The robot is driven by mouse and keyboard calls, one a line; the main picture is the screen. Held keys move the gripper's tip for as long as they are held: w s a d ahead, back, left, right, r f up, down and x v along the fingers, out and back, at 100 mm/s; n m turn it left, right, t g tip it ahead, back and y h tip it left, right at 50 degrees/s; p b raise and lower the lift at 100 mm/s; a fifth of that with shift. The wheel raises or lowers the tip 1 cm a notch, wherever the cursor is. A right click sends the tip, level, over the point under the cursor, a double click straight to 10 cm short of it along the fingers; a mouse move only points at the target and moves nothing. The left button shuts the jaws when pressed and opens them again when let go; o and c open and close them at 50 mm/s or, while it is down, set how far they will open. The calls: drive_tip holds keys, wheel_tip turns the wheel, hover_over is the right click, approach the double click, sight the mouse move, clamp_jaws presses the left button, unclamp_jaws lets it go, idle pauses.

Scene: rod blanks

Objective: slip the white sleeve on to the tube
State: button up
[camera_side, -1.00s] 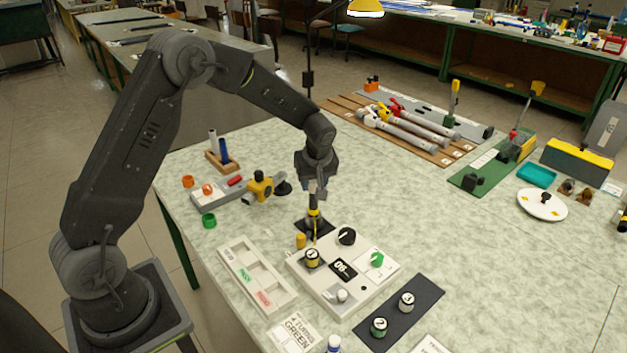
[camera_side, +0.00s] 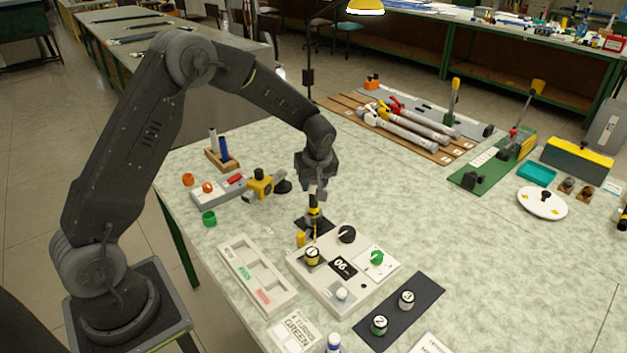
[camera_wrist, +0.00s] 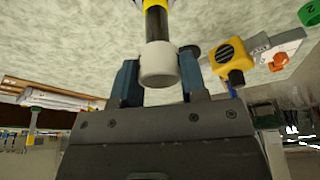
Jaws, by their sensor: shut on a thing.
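My gripper (camera_wrist: 158,76) has its blue fingers shut on the white sleeve (camera_wrist: 158,62), one finger on each side. The tube (camera_wrist: 156,24), black with a yellow band, runs in line with the sleeve and meets it in the wrist view. The sleeve looks to be around the tube's end, but how far on it sits I cannot tell. In the side view my gripper (camera_side: 316,190) is right above the tube (camera_side: 314,212), which stands upright over a dark square base (camera_side: 302,222). The sleeve is small and partly hidden there.
A panel box (camera_side: 327,290) with knobs and a display stands close in front of the tube. A yellow-and-grey fixture (camera_side: 261,184) is to the left, and a pale compartment tray (camera_side: 246,285) at front left.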

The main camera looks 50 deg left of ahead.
drive_tip(key=shift+f, duration=0.85)
idle(1.1)
drive_tip(key=o, duration=1)
drive_tip(key=shift+c, duration=0.2)
drive_tip(key=shift+o, duration=0.4)
drive_tip(key=shift+o, duration=1.3)
drive_tip(key=shift+r, duration=0.1)
drive_tip(key=shift+r, duration=3.9)
